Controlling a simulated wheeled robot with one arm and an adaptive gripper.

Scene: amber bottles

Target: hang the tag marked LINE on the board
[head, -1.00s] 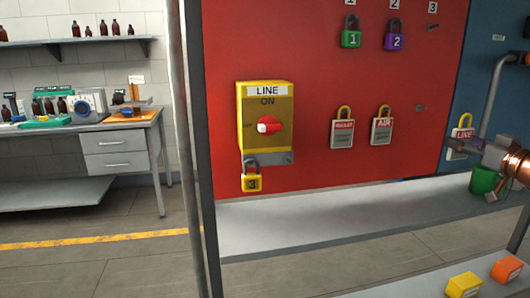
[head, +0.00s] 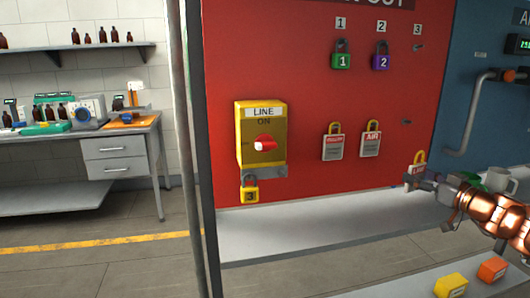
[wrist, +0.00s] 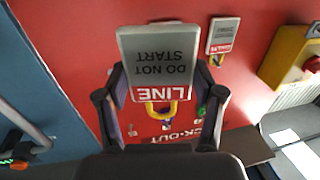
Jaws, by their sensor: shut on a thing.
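The LINE tag (wrist: 158,58) is a white and grey tag with a red LINE band and a yellow loop. My gripper (wrist: 158,82) is shut on the tag's sides, and its loop points away from the palm. In the head view my gripper (head: 424,180) holds the tag (head: 417,163) in front of the lower right of the red board (head: 300,60). A bare peg (head: 406,122) sits on the board just above the tag, apart from its loop. Another bare peg (head: 418,47) is under number 3.
Two tags hang left of the bare peg, one marked AIR (head: 371,143). Green (head: 341,60) and purple (head: 381,60) padlocks hang above. A yellow LINE switch box (head: 260,140) juts out at left. A shelf (head: 310,232) runs below, with a mug (head: 499,180) near my arm.

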